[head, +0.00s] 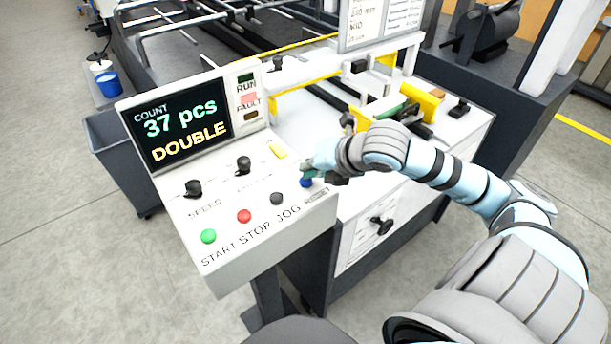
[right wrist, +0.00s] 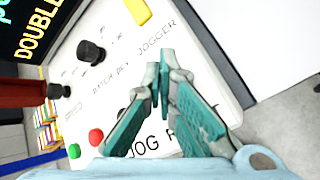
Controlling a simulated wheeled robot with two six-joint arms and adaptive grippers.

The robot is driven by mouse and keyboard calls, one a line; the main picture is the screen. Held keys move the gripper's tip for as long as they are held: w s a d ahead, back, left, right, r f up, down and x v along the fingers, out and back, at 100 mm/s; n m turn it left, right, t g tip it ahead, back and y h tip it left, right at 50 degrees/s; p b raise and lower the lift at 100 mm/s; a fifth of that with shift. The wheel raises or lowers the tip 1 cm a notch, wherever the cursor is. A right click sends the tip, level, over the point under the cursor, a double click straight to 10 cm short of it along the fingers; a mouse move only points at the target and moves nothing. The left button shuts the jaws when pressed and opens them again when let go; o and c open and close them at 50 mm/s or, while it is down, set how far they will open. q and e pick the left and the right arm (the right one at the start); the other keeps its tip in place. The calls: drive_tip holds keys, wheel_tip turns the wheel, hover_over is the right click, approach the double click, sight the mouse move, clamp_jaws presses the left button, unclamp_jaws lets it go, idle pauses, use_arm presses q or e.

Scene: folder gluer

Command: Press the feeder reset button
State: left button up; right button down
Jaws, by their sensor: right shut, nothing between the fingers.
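The blue reset button (head: 306,182) is at the right end of the button row on the white control panel (head: 232,225), above the partly covered RESET label. My right gripper (head: 311,171) is shut and empty, its fingertips right at the blue button and covering part of it. I cannot tell whether they touch it. In the right wrist view my shut fingers (right wrist: 160,78) point at the panel face, and the blue button is hidden behind them. My left gripper is not in view.
Green (head: 208,236), red (head: 243,216) and black (head: 277,199) buttons sit left of the blue one. Two black knobs and a yellow switch (head: 278,151) are above. The screen (head: 183,122) reads 37 pcs, DOUBLE; the FAULT lamp (head: 249,100) looks pinkish-red.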

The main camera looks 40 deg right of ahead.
drive_tip(key=shift+f, duration=0.35)
drive_tip(key=shift+r, duration=0.15)
idle(0.3)
drive_tip(key=shift+r+p, duration=0.8)
drive_tip(key=shift+p, duration=0.05)
wheel_tip(320, 180, up, 5)
drive_tip(key=p, duration=0.5)
drive_tip(key=shift+r, duration=0.1)
